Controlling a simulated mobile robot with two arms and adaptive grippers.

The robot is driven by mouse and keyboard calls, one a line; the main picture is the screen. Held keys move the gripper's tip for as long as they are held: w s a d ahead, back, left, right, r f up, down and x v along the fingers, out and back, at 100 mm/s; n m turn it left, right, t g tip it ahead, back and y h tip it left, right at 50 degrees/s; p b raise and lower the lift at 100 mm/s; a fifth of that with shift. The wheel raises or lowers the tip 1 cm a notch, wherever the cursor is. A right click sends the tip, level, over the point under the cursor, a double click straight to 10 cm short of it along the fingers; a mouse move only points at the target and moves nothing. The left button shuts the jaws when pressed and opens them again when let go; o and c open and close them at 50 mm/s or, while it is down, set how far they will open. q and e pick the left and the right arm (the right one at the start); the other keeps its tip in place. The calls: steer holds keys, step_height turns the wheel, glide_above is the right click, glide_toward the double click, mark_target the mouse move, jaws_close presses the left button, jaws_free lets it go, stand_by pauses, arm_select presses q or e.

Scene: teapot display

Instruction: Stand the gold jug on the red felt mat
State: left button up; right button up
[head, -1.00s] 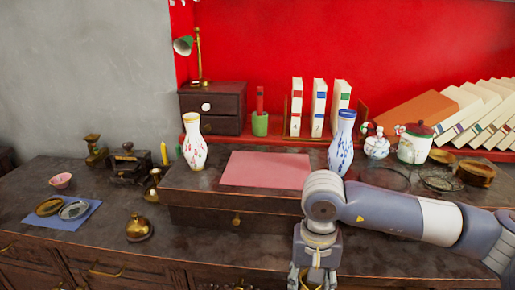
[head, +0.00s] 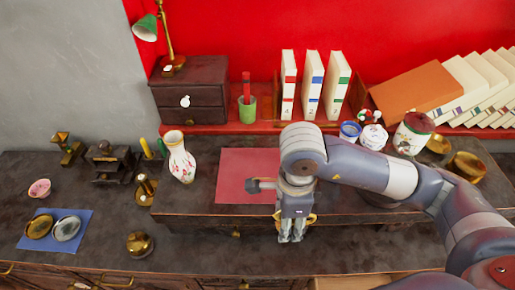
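The red felt mat (head: 236,165) lies flat on top of the low dark wooden stand, behind and left of my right gripper. My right gripper (head: 292,240) points down in front of the stand's front edge, its fingers close together. Gold parts of what looks like the gold jug (head: 312,218) show at both sides of the fingers; the rest is hidden behind them. The jug appears held in the fingers, off the mat. My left gripper is not in view.
A white flowered vase (head: 181,160) stands left of the mat. A blue-rimmed vase (head: 350,129) is mostly hidden behind my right arm. Several books (head: 310,85) stand behind. A blue mat (head: 42,243) with two round pieces and a gold pot (head: 139,244) are at left.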

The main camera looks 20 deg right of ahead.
steer(key=shift+w+r+m, duration=0.3)
steer(key=shift+w+r, duration=0.05)
steer(key=shift+w, duration=0.2)
steer(key=w+p, duration=0.1)
steer(key=w, duration=0.4)
steer(key=w+f+p, duration=0.1)
steer(key=w+p, duration=0.1)
steer(key=w, duration=0.2)
steer(key=w+a+p, duration=0.1)
steer(key=w, duration=0.4)
steer(key=shift+w+f+p, duration=0.25)
steer(key=shift+w+p, duration=0.05)
steer(key=shift+w, duration=0.05)
steer(key=shift+w+f+p, duration=0.1)
steer(key=shift+f+p, duration=0.15)
steer(key=shift+p, duration=0.1)
step_height(320, 180, down, 2)
steer(key=shift+f+p, duration=0.25)
steer(key=shift+p, duration=0.25)
steer(key=shift+f, duration=0.25)
steer(key=shift+f, duration=0.1)
